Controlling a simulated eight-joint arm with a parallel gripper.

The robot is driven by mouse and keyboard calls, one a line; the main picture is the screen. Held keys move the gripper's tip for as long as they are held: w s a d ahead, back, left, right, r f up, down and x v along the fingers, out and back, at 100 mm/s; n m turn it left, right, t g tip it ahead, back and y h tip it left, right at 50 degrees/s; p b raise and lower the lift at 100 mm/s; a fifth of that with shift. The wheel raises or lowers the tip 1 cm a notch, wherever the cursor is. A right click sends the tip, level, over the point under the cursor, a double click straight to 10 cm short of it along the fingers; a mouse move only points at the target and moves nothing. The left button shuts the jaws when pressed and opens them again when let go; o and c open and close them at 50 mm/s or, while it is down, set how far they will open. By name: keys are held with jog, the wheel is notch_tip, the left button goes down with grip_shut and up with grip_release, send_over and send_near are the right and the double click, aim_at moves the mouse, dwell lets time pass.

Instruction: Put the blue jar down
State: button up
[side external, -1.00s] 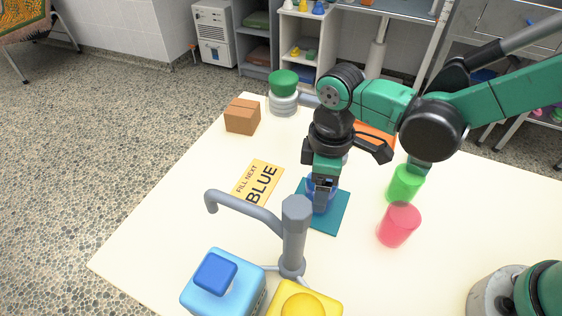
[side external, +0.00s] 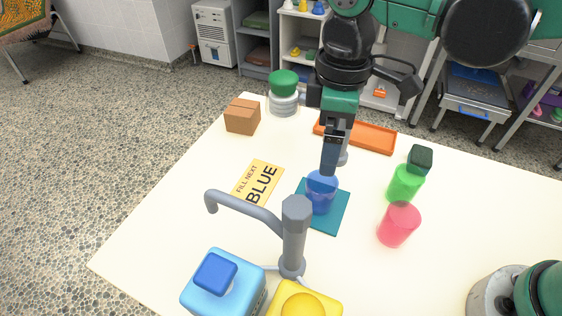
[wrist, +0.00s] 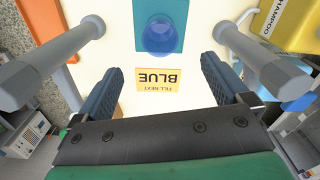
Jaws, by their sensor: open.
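The blue jar (side external: 320,192) stands upright on the teal mat (side external: 333,223). It is see-through, and it also shows in the wrist view (wrist: 162,37) on the mat there. My gripper (side external: 329,172) is above the jar, apart from it as far as the side view shows. In the wrist view the two fingers of my gripper (wrist: 165,85) are spread wide with nothing between them. A yellow card (side external: 257,183) reading "FILL NEXT BLUE" lies to the left of the mat.
A grey spout stand (side external: 293,235) rises in front of the mat. Green (side external: 405,184) and red (side external: 399,225) jars stand to the right. An orange tray (side external: 368,137), brown box (side external: 243,116) and green-topped container (side external: 284,92) are at the back. Blue (side external: 225,285) and yellow (side external: 305,301) dispensers stand in front.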

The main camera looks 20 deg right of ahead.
jog(key=s+d+m+t, duration=0.2)
jog(key=d+m+t, duration=0.5)
jog(key=d+m, duration=0.4)
jog(key=d, duration=0.5)
jog(key=shift+d+r+m, duration=0.15)
jog(key=shift+d+m, duration=0.15)
jog(key=shift+d, duration=0.05)
jog(key=shift+s, duration=0.1)
